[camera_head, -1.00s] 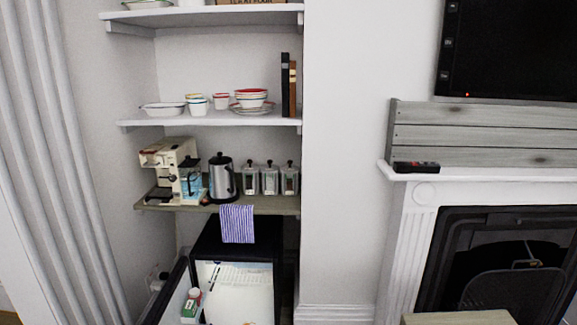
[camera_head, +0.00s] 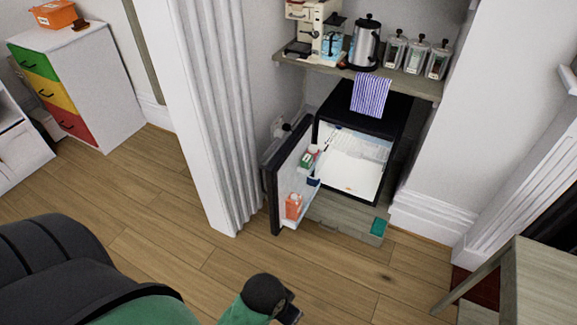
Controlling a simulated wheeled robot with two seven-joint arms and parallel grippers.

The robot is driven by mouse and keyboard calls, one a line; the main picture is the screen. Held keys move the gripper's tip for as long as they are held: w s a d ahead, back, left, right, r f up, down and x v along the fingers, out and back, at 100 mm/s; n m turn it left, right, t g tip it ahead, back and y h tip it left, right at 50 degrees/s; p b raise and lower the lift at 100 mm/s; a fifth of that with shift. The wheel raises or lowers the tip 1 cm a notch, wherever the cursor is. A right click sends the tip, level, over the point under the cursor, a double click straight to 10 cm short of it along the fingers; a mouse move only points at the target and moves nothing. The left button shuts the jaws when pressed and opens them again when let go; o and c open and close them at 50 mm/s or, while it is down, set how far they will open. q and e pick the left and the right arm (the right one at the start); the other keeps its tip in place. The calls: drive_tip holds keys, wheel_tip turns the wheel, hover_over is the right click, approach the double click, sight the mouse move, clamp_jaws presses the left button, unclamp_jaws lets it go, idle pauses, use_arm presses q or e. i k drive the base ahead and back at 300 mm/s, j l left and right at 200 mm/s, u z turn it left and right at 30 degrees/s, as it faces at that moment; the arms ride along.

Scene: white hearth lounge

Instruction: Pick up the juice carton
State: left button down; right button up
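An orange carton (camera_head: 293,206), which looks like the juice carton, stands in the lower shelf of the open fridge door. A second, smaller carton in green, white and red (camera_head: 308,156) stands on the door's upper shelf. The fridge door (camera_head: 275,194) is swung open to the left of the black mini fridge (camera_head: 357,117). Part of my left arm shows at the bottom edge, with what seems to be my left gripper (camera_head: 289,309) low in front of the fridge, well apart from the cartons. Its fingers are too hidden to read. My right gripper is not in view.
A striped cloth (camera_head: 371,95) hangs over the fridge top below a shelf with a coffee machine (camera_head: 322,30) and a kettle (camera_head: 364,45). A wooden table (camera_head: 540,280) stands at the right. Wooden floor (camera_head: 340,275) before the fridge is clear. A ribbed white panel (camera_head: 208,110) stands left of the door.

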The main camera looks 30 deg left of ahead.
sight(293, 208)
drive_tip(key=j+z, duration=0.1)
drive_tip(key=j, duration=0.6)
drive_tip(key=j+z, duration=0.1)
drive_tip(key=j, duration=0.65)
drive_tip(key=j+z, duration=0.1)
drive_tip(key=j, duration=0.6)
drive_tip(key=k+j+z, duration=0.1)
drive_tip(key=j, duration=0.6)
drive_tip(key=k+j+z, duration=0.1)
drive_tip(key=j, duration=0.6)
drive_tip(key=i+l, duration=0.3)
drive_tip(key=l, duration=0.45)
drive_tip(key=k+l+u, duration=0.1)
drive_tip(key=l, duration=0.2)
